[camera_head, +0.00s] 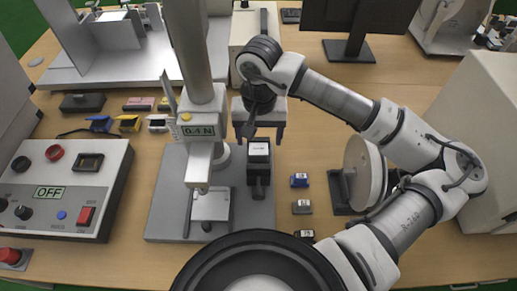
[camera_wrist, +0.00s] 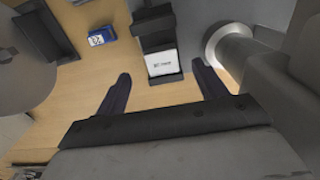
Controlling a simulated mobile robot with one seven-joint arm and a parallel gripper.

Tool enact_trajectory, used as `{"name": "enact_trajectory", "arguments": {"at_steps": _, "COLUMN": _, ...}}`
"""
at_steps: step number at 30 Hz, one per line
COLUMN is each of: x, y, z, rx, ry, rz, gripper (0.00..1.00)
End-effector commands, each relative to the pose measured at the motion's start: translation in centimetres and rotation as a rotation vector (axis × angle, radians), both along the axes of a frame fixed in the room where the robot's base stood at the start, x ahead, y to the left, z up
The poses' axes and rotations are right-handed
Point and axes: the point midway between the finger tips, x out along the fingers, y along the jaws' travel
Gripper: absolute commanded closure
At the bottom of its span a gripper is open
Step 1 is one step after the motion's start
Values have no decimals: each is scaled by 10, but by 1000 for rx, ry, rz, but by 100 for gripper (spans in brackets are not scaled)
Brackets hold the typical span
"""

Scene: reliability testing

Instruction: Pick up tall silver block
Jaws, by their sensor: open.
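A block with a pale, labelled face (camera_head: 258,149) sits in a black stand beside the test machine; it looks like the tall silver block, though its sides are mostly hidden. The wrist view shows its labelled face (camera_wrist: 163,64) between and slightly beyond the fingertips. My gripper (camera_head: 259,134) is open above it, with one dark finger on each side. In the wrist view my gripper (camera_wrist: 161,72) holds nothing, and gaps show between both fingers and the block.
The test machine's column (camera_head: 203,130) stands close to the left of my gripper. A control box (camera_head: 62,185) is at the left. A round disc on a stand (camera_head: 364,172) is at the right.

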Motion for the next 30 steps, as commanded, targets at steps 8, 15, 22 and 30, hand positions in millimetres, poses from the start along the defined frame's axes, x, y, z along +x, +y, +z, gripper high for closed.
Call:
{"name": "enact_trajectory", "arguments": {"at_steps": 8, "x": 0, "y": 2, "z": -31, "rx": 5, "ry": 4, "rz": 0, "gripper": 29}}
{"name": "enact_trajectory", "arguments": {"at_steps": 15, "x": 0, "y": 2, "z": -50, "rx": 1, "ry": 1, "rz": 0, "gripper": 29}}
{"name": "enact_trajectory", "arguments": {"at_steps": 22, "x": 1, "y": 1, "z": -50, "rx": 1, "ry": 1, "rz": 0, "gripper": 37}}
{"name": "enact_trajectory", "arguments": {"at_steps": 30, "x": 1, "y": 1, "z": -50, "rx": 1, "ry": 1, "rz": 0, "gripper": 72}}
